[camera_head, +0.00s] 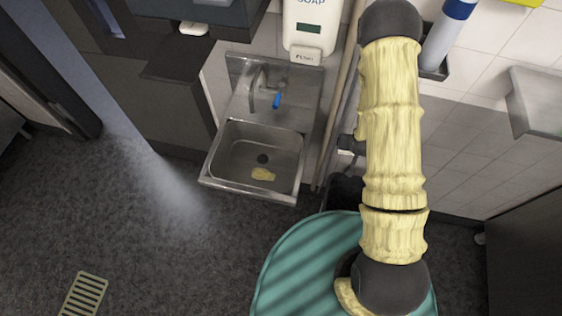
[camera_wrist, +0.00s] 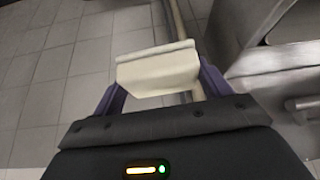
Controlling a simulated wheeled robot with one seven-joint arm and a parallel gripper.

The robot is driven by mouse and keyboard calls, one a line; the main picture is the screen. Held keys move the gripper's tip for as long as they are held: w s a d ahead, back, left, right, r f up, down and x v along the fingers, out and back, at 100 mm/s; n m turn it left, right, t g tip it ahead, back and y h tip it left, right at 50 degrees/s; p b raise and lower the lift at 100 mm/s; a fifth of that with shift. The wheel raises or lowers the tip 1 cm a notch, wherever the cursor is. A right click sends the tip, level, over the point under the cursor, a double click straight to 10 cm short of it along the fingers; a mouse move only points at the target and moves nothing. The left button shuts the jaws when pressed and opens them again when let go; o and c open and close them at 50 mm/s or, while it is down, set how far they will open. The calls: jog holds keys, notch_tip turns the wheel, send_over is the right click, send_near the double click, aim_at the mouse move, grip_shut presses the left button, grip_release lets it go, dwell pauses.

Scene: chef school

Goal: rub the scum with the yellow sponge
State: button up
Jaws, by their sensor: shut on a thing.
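A pale yellow block, which looks like the sponge (camera_wrist: 157,67), sits between the two purple fingers of my gripper (camera_wrist: 162,86) in the wrist view. My gripper is shut on it, one finger at each side. The scum (camera_head: 263,174) is a small yellowish patch on the floor of the steel sink (camera_head: 229,185) in the head view, near the dark drain. The sponge appears apart from any surface. My gripper and the sponge are not visible in the head view, where my arm reaches down at the right.
A tap (camera_head: 259,88) with a blue handle stands at the back of the sink. A soap dispenser (camera_head: 309,27) hangs above it. A pipe (camera_head: 342,88) runs along the wall right of the sink. The dark floor (camera_head: 130,240) at left is mostly clear.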

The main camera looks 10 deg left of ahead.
jog(key=shift+d, duration=0.3)
jog(key=a+p, duration=0.2)
jog(key=a, duration=0.8)
jog(key=m, duration=0.1)
send_over(273, 180)
notch_tip(273, 180, down, 7)
jog(key=shift+w+r+h, duration=0.1)
jog(key=shift+h, duration=0.2)
jog(key=shift+b, duration=0.35)
jog(key=shift+f+b, duration=2.05)
jog(key=shift+f, duration=0.9)
